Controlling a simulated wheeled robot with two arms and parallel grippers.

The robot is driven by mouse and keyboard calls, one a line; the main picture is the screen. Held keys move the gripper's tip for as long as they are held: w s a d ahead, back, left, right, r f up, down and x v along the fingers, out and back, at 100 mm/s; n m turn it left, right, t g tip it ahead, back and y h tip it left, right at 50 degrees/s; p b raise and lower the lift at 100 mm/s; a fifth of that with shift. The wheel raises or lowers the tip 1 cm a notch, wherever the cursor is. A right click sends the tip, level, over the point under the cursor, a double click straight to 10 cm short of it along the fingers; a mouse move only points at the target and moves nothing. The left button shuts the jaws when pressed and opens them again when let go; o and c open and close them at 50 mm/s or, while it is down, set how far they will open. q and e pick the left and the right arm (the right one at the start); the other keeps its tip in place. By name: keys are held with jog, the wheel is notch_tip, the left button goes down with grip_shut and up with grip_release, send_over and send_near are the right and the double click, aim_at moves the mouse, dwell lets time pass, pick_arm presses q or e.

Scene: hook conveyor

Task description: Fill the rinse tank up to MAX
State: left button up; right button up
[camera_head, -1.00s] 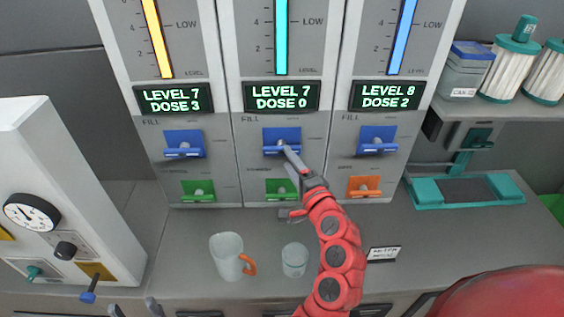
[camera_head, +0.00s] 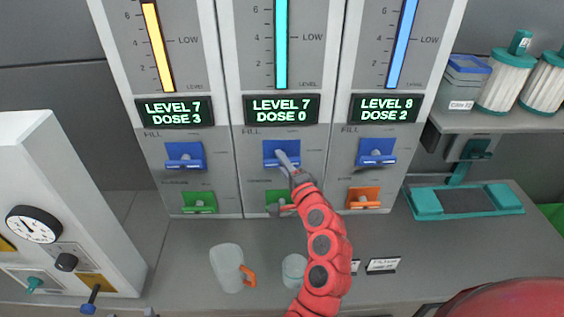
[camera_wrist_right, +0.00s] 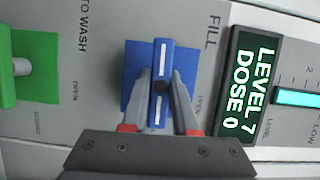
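Three tank panels stand side by side. The middle one has a teal level gauge (camera_head: 281,45) and a display (camera_head: 281,110) reading LEVEL 7, DOSE 0. Below are its blue FILL lever (camera_head: 272,154) and a green lever (camera_head: 272,197), partly behind my arm. My right gripper (camera_head: 284,160) is at the blue lever. In the right wrist view its fingers (camera_wrist_right: 162,88) lie close against both sides of the lever's blue handle (camera_wrist_right: 161,65). Only a sliver of my left gripper (camera_head: 150,312) shows at the bottom edge. I cannot read which panel is the rinse tank.
The left display (camera_head: 175,111) reads LEVEL 7, DOSE 3; the right one (camera_head: 385,107) LEVEL 8, DOSE 2. A jug with an orange handle (camera_head: 228,268) and a clear cup (camera_head: 293,271) stand on the counter below. A gauge box (camera_head: 60,200) stands left, filter canisters (camera_head: 508,82) right.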

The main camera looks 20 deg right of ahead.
grip_shut()
jog(key=shift+n, duration=0.3)
jog(key=n+g+p, duration=0.1)
jog(key=n, duration=0.2)
jog(key=shift+r+g, duration=0.1)
jog(key=shift+g, duration=0.2)
jog(key=shift+n+g+h, duration=0.4)
jog(key=shift+n+h, duration=0.2)
jog(key=shift+n, duration=0.4)
jog(key=o, duration=0.8)
grip_release()
